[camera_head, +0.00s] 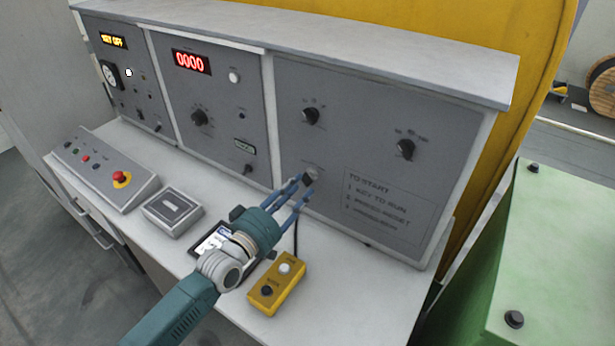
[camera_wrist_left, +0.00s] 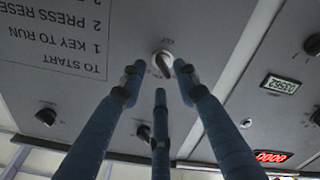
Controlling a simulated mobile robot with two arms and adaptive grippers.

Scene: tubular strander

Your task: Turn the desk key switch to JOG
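The desk key switch (camera_head: 311,174) is on the lower left of the right-hand grey panel, beside the printed start steps. In the left wrist view, upside down, the key switch (camera_wrist_left: 162,63) is a round light collar with a dark, slanted key or knob. Its position labels are too small or hidden to read. My left gripper (camera_head: 302,186) reaches up to it from the front. Its three blue fingers (camera_wrist_left: 159,77) are spread around the switch, with gaps visible between fingertips and knob; contact is not clear. My right gripper is in neither view.
Rotary knobs (camera_head: 311,116) and (camera_head: 405,149) sit higher on the same panel. On the desk below are a yellow button box (camera_head: 277,286), a grey box (camera_head: 173,211) and a sloped button console (camera_head: 105,170). A green cabinet (camera_head: 560,250) stands at the right.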

